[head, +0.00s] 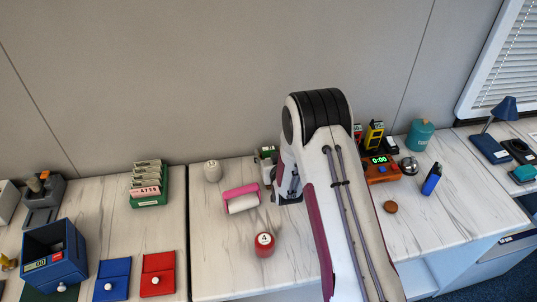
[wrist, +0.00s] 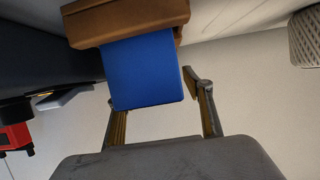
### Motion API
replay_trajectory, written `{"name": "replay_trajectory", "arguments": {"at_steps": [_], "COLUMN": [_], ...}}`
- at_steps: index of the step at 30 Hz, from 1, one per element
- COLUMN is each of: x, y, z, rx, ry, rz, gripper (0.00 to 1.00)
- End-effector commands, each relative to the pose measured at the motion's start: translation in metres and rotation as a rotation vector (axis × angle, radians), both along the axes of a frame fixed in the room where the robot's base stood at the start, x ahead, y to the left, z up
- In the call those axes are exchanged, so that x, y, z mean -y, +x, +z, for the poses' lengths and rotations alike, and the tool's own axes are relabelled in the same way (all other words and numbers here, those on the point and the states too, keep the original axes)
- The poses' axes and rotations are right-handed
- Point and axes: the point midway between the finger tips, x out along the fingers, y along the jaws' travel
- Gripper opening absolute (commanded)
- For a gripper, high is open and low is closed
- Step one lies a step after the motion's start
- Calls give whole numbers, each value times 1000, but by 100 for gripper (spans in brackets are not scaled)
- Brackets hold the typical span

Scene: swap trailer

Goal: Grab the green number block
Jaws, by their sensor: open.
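A small green block-like thing (head: 265,152) stands at the back of the marble-topped counter, just left of my arm. My arm partly hides its surroundings, and I cannot read a number on it. My gripper (wrist: 155,98) is open in the wrist view, its two fingers apart. A blue panel on a brown body (wrist: 140,70) shows ahead of and between the fingers, and I cannot tell whether they touch it. No green block is visible in the wrist view. In the head view my arm hides most of the gripper.
A green card holder (head: 149,201) stands further left. An orange timer (head: 382,172) and blue bottle (head: 431,180) stand right.

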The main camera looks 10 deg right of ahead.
Motion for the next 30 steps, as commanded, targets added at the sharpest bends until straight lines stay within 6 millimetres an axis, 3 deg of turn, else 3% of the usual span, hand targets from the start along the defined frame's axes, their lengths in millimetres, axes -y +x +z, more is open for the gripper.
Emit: {"name": "replay_trajectory", "arguments": {"at_steps": [8,25,30], "x": [0,0,0], "y": [17,18,18], "z": [-6,-7,-7], "rx": [1,0,0], "ry": [1,1,1], "rz": [0,0,0], "gripper": [51,51,14]}}
